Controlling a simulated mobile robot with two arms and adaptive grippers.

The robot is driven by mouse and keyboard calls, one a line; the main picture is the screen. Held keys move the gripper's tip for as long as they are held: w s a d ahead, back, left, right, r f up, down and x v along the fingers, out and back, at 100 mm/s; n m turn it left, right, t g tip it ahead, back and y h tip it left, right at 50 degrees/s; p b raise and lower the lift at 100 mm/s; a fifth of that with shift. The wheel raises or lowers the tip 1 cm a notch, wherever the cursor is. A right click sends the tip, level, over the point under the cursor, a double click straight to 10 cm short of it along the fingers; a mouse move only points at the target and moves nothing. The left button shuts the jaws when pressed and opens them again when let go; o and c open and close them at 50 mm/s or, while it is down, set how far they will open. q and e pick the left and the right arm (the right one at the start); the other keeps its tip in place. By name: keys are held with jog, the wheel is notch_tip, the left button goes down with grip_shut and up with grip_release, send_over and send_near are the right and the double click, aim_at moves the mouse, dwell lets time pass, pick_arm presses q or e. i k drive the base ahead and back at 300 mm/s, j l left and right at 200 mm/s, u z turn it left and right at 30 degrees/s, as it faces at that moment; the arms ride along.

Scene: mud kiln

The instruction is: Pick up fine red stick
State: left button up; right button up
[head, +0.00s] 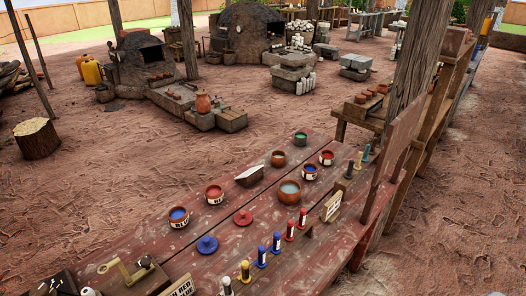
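Two small upright red sticks, one nearer (290,231) and one farther (302,219), stand in a row along the right side of the long red wooden table (225,222). I cannot tell from their look which is the fine one. Two blue sticks (262,257), a yellow stick (245,272) and a white stick (227,286) stand in the same row, closer to me. Neither of my grippers is in view.
Several clay bowls (289,192) and a blue lid (207,245) are on the table. A small sign (331,206) stands just beyond the red sticks. A wooden post (413,75) rises at the right. Open dirt ground (75,215) lies left of the table.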

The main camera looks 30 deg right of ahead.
aim_at(301, 225)
jog(key=l+z, duration=0.3)
jog(key=z, duration=0.15)
jog(key=l+z, duration=0.4)
jog(key=k+l+u, duration=0.1)
jog(key=l+u, duration=0.4)
jog(key=k+l+u, duration=0.15)
jog(key=l+u, duration=0.2)
jog(key=u, duration=0.15)
